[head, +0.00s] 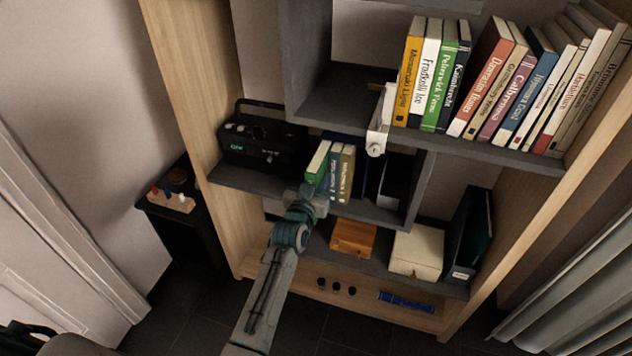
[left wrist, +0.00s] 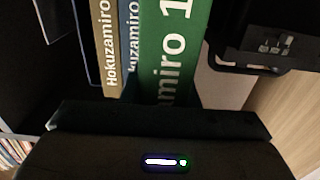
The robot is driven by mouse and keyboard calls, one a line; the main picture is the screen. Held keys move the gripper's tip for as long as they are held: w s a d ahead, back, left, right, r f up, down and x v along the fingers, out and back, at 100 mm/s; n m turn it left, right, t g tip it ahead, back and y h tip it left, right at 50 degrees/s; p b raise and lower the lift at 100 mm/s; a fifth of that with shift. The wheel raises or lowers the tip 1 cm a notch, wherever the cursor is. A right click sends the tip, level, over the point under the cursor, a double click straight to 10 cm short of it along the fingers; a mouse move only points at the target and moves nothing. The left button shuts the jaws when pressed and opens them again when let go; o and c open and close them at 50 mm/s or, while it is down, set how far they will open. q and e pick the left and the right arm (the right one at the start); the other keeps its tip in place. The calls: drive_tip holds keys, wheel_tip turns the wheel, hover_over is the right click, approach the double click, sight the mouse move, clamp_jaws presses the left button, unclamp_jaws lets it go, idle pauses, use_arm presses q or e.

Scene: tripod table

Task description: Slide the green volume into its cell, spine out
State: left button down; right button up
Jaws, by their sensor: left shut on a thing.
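The green volume (head: 317,170) is upright in the lower shelf cell, at the left end of a short row, beside a blue volume (head: 334,172) and a tan volume (head: 346,170). My left gripper (head: 312,197) is at its lower front and shut on it. In the left wrist view the green spine (left wrist: 172,45) faces my camera, with "miro 1" lettering readable. The blue spine (left wrist: 130,35) and tan spine (left wrist: 106,45) are beside it. The jaw contact is hidden behind the gripper body (left wrist: 160,120). My right gripper is out of view.
A black radio (head: 262,142) stands left of the volumes. A dark divider (head: 417,185) bounds the cell on the right. Above, a white bracket-like piece (head: 380,122) hangs at the upper shelf edge. A wooden box (head: 353,237) and cream box (head: 416,252) sit below.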

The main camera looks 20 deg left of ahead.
use_arm(q)
drive_tip(key=shift+w+r+b, duration=0.15)
drive_tip(key=shift+w+b, duration=0.15)
drive_tip(key=shift+w, duration=1.95)
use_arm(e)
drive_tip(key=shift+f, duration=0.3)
use_arm(q)
drive_tip(key=shift+w+d, duration=0.1)
drive_tip(key=shift+w, duration=0.7)
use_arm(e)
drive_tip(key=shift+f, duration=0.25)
use_arm(q)
drive_tip(key=c, duration=1)
unclamp_jaws()
drive_tip(key=shift+c, duration=0.2)
drive_tip(key=s+b, duration=0.1)
drive_tip(key=s, duration=1)
drive_tip(key=shift+a+b, duration=0.2)
drive_tip(key=shift+b, duration=0.2)
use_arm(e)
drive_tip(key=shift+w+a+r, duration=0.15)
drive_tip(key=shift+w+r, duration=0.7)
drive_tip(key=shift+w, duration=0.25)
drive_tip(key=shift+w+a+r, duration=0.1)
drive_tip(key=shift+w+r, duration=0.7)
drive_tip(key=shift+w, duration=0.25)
